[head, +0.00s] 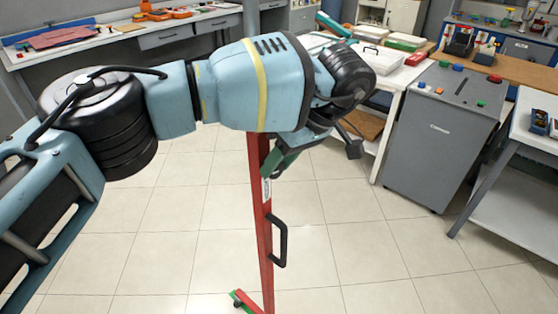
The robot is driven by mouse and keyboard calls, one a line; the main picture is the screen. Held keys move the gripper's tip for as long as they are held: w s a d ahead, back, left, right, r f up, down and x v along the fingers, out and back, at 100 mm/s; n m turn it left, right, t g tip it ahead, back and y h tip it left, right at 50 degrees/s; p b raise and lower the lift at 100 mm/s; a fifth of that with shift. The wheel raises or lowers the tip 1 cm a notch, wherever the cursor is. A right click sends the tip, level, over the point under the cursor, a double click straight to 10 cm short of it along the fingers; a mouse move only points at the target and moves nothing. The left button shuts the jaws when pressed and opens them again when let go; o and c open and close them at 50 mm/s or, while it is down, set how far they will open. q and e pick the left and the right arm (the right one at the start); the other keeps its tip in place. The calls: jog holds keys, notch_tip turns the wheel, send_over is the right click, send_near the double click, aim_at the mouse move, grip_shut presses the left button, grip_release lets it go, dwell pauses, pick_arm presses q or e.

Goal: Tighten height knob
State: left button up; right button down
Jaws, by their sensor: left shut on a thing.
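An upright red post (263,225) stands on the floor in the middle of the head view, with a black handle (281,242) on its right side and a red and green foot (244,300) at the bottom. My left arm comes in from the left and passes across the upper post. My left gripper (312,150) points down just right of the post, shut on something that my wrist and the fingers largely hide. I take it to be the height knob, but I cannot make out its shape. My right gripper is not in view.
A grey machine cabinet (425,150) with coloured buttons stands at the right, beside a white table (395,85). Another table (530,125) is at the right edge. A workbench (190,22) with tools runs along the back left. The tiled floor around the post is clear.

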pick_arm(q)
jog(key=shift+d+f+g+y+p, duration=0.15)
jog(key=shift+g+y+p, duration=0.2)
jog(key=shift+g+y, duration=0.25)
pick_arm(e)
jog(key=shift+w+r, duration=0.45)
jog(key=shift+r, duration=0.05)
pick_arm(q)
jog(key=o, duration=1)
jog(key=shift+w, duration=0.1)
jog(key=shift+c, duration=0.2)
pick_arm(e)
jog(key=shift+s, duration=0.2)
